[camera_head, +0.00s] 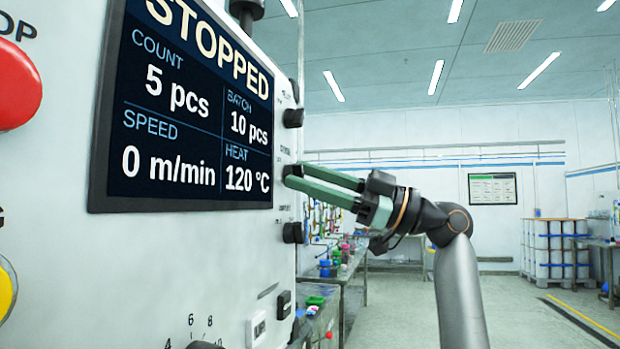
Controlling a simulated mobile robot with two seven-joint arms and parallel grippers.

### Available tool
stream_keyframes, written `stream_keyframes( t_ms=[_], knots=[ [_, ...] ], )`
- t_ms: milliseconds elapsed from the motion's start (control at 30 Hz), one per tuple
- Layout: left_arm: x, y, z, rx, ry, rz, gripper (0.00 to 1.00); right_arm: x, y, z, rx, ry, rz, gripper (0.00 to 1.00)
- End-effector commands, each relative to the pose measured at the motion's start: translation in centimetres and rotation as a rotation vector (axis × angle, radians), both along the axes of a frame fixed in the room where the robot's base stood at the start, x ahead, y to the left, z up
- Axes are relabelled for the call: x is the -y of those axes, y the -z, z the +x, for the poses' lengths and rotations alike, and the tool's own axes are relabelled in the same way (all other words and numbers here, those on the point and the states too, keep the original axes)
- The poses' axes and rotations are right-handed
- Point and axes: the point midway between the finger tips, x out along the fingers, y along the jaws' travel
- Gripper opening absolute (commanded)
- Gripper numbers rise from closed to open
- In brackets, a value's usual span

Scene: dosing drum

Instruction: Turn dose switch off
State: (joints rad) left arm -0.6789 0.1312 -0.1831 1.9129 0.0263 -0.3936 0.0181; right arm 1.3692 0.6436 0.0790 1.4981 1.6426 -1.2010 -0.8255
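A white machine panel (60,255) fills the left side, seen at a steep angle. Along its right part sit black knobs: an upper one (293,117), a middle one (290,171) and a lower one (292,232). Their small labels are too blurred for me to tell which is the dose switch. My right gripper (297,173) reaches in from the right with two green fingers, spaced apart. Its fingertips are at the middle knob, one on each side, and partly hide it. Whether they press on it I cannot tell. My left gripper is not in view.
A dark display (190,110) on the panel reads STOPPED. A red button (15,85) and a yellow one (5,290) are at the left edge. A black switch (284,304) sits low on the panel. Behind are a workbench (350,275) and several drums (555,250); the floor at right is open.

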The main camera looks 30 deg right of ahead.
Motion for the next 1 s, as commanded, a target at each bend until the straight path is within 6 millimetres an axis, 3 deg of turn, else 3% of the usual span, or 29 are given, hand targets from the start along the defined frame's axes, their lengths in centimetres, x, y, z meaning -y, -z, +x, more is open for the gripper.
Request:
stream_keyframes(
  t_ms=[133,467,800,1000],
  knots=[
    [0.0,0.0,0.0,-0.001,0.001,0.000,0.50,0.0,0.0,0.0,-0.001,0.000,0.001,0.67],
    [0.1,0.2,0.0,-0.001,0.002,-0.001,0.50,0.4,0.2,-0.2,0.000,0.001,0.002,0.68],
    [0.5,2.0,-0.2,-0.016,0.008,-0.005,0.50,5.1,2.5,-3.9,-0.001,0.005,0.002,0.68],
    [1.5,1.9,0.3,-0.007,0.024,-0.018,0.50,7.8,3.6,-6.1,-0.001,0.003,0.002,0.68]
  ],
)
